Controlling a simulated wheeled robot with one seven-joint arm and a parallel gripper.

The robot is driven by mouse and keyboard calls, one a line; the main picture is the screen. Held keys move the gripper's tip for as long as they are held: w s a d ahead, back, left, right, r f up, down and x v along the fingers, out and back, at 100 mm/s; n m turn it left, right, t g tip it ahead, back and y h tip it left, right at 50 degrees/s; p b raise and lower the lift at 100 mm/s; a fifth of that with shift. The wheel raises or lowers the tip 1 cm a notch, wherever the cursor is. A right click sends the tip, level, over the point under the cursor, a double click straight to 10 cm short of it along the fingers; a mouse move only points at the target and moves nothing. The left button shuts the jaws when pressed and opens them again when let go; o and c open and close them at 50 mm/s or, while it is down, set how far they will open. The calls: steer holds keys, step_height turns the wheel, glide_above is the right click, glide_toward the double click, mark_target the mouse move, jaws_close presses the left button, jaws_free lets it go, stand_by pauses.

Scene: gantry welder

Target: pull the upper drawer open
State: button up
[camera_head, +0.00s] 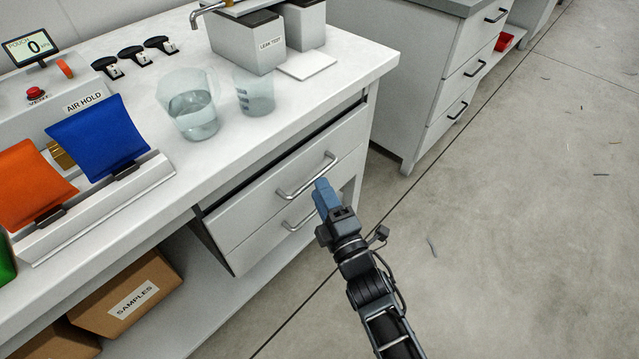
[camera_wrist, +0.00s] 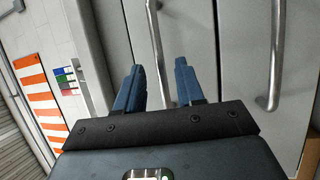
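The upper drawer (camera_head: 262,205) is a light grey front under the white counter and looks flush with the drawer below. Its metal bar handle (camera_head: 307,180) runs along the front. My gripper (camera_head: 322,188) has blue fingers and is at this handle in the head view, covering a little of the space below it. In the wrist view, my gripper (camera_wrist: 158,88) is open, its two fingers apart. The upper handle (camera_wrist: 154,40) shows in the gap between them, and I see no finger closed on it. Whether the bar lies fully between the fingertips is hard to tell.
The lower drawer's handle (camera_head: 298,219) is just below; it is the right bar (camera_wrist: 277,60) in the wrist view. A jug of water (camera_head: 192,112) and a beaker (camera_head: 254,95) stand on the counter. A second cabinet (camera_head: 440,70) stands behind.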

steer(key=shift+x, duration=1.4)
steer(key=shift+c, duration=0.3)
jaws_close()
